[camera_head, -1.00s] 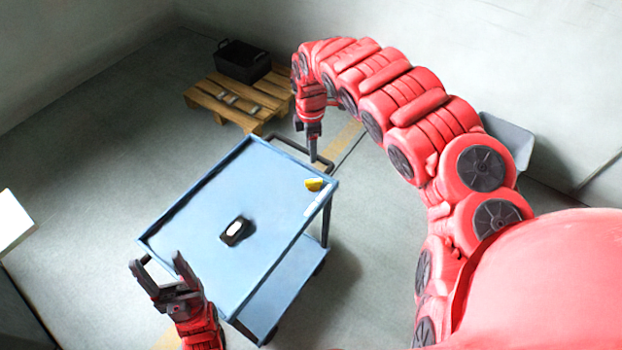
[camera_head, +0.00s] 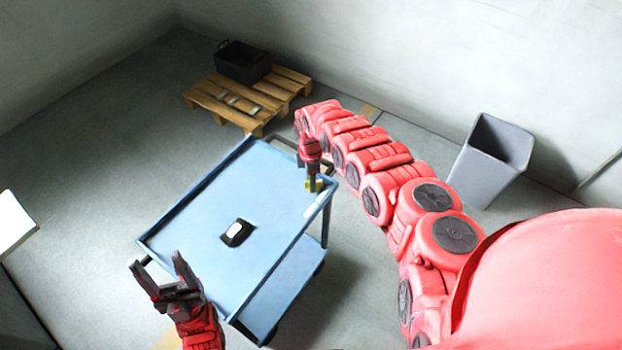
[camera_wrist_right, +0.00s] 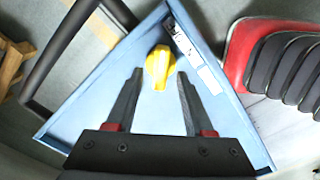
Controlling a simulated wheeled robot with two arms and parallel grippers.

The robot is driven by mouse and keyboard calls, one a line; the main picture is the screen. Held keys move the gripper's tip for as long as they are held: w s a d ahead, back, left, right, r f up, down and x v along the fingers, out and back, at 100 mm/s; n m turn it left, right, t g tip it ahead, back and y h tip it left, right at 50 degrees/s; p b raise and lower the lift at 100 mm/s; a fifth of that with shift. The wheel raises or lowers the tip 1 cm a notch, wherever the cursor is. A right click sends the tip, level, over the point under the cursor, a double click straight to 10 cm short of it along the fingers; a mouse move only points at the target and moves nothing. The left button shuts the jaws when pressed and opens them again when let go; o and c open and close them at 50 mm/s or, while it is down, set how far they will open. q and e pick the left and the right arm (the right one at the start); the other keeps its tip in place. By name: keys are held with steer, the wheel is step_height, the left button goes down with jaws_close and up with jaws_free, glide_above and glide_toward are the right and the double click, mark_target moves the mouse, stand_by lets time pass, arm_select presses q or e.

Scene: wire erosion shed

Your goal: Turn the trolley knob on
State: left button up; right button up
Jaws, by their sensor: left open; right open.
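The blue trolley (camera_head: 200,215) stands in the middle of the head view. Its yellow knob (camera_head: 314,186) sits at the far right corner of the top, partly hidden by my right gripper (camera_head: 313,180). In the right wrist view the yellow knob (camera_wrist_right: 159,66) lies just beyond and between the open fingertips of my right gripper (camera_wrist_right: 160,75), with nothing held. A white label (camera_wrist_right: 197,62) is beside the knob. My left gripper (camera_head: 158,272) is open and empty near the trolley's front left corner.
A black device with a white top (camera_head: 236,232) lies on the trolley top. A wooden pallet (camera_head: 245,97) with a black crate (camera_head: 243,62) stands behind. A grey bin (camera_head: 490,160) stands by the wall at right. The trolley's handle (camera_wrist_right: 62,55) runs close to the right gripper.

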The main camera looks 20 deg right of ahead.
jaws_close()
stand_by(0.3)
steer(key=shift+m, duration=0.4)
steer(key=m, duration=0.3)
steer(key=shift+w+m, duration=0.15)
steer(key=shift+m, duration=0.25)
steer(key=m, duration=0.5)
steer(key=shift+w+d+b, duration=0.1)
steer(key=shift+d+b, duration=0.05)
steer(key=shift+b, duration=0.15)
steer(key=m, duration=0.4)
steer(key=shift+w+d+m+b, duration=0.1)
steer(key=shift+w+m+b, duration=0.05)
steer(key=shift+m+b, duration=0.2)
steer(key=shift+d+m+b, duration=0.15)
steer(key=shift+m+b, duration=0.15)
steer(key=shift+m, duration=1.65)
